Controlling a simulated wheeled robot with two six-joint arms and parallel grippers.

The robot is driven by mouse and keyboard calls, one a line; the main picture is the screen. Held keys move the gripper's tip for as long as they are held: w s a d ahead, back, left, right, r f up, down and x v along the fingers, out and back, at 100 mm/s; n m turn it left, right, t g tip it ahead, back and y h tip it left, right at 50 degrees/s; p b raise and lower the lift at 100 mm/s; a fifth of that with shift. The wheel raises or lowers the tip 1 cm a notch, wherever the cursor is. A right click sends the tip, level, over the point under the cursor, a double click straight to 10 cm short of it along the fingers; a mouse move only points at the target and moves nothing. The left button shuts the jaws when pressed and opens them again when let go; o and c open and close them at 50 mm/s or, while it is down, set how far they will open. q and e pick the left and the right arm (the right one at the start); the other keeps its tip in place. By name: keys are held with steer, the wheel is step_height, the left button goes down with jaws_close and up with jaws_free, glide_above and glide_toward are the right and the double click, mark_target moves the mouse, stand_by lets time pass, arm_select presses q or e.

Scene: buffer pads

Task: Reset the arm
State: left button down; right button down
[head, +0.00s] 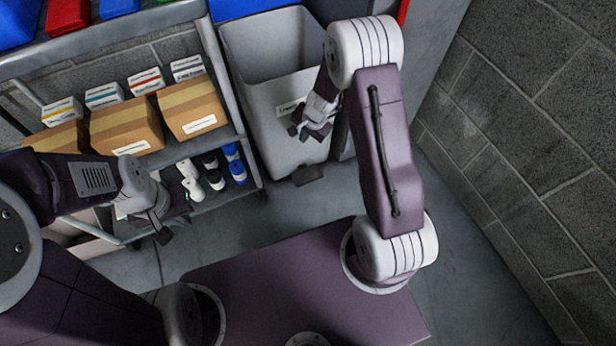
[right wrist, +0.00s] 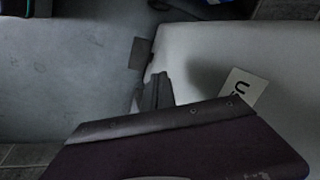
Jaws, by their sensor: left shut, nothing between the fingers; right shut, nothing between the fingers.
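My right arm reaches up and forward, bent at the elbow, and its gripper (head: 302,132) hangs in front of the grey bin's front face. The gripper is shut and empty. In the right wrist view its dark fingers (right wrist: 154,93) show against the bin, whose pale face fills the right side. I cannot tell whether they touch it. My left gripper (head: 162,232) is at the lower left, beside the shelf cart's lower end. It is shut and empty, pointing down, and partly hidden by my left wrist.
The grey bin (head: 265,110) stands open-topped, with a dark pedal (head: 308,175) at its foot. The cart (head: 235,90) holds cardboard boxes (head: 190,106), small white boxes (head: 146,81) and several bottles (head: 233,160). A block wall (head: 540,130) bounds the right. Some floor (head: 300,205) is clear.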

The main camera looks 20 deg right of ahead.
steer(key=shift+a, duration=0.1)
stand_by(0.7)
step_height(320, 180, up, 13)
steer(key=s+a+n+t, duration=0.2)
steer(key=a+n, duration=0.1)
steer(key=s+d+r+n+g+h+p, duration=0.15)
steer(key=s+n+g+p, duration=0.45)
steer(key=s, duration=1.2)
step_height(320, 180, up, 36)
steer(key=n+t+p, duration=0.1)
steer(key=p, duration=3.2)
steer(key=shift+d+f+n+t, duration=0.25)
steer(key=shift+d+n+t, duration=0.05)
steer(key=shift+d, duration=0.05)
steer(key=shift+w+y, duration=0.1)
steer(key=shift+y, duration=0.15)
